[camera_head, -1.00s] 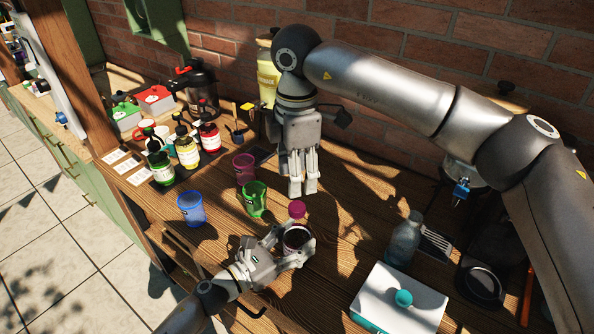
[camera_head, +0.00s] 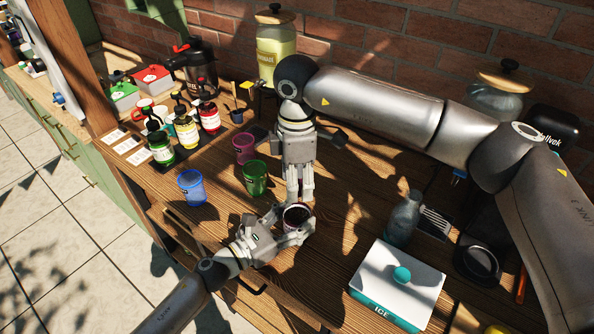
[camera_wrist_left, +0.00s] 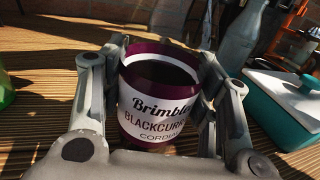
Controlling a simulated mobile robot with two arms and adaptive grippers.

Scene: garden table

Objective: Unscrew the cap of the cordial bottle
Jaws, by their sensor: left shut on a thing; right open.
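The cordial bottle (camera_head: 296,216) has a dark body; its label reads "Brimble Blackcurrant Cordial" in the left wrist view (camera_wrist_left: 160,112). It stands upright at the middle of the wooden table. My left gripper (camera_head: 296,232) is shut around its body; both fingers show beside it in the left wrist view (camera_wrist_left: 160,95). My right gripper (camera_head: 300,198) is open, pointing down just behind and above the bottle's top.
A green cup (camera_head: 255,180), a blue cup (camera_head: 191,187) and a pink cup (camera_head: 243,148) stand to the left. A grey bottle (camera_head: 402,220) and a white-lidded ice box (camera_head: 395,285) are to the right. Pump bottles (camera_head: 161,148) stand farther left.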

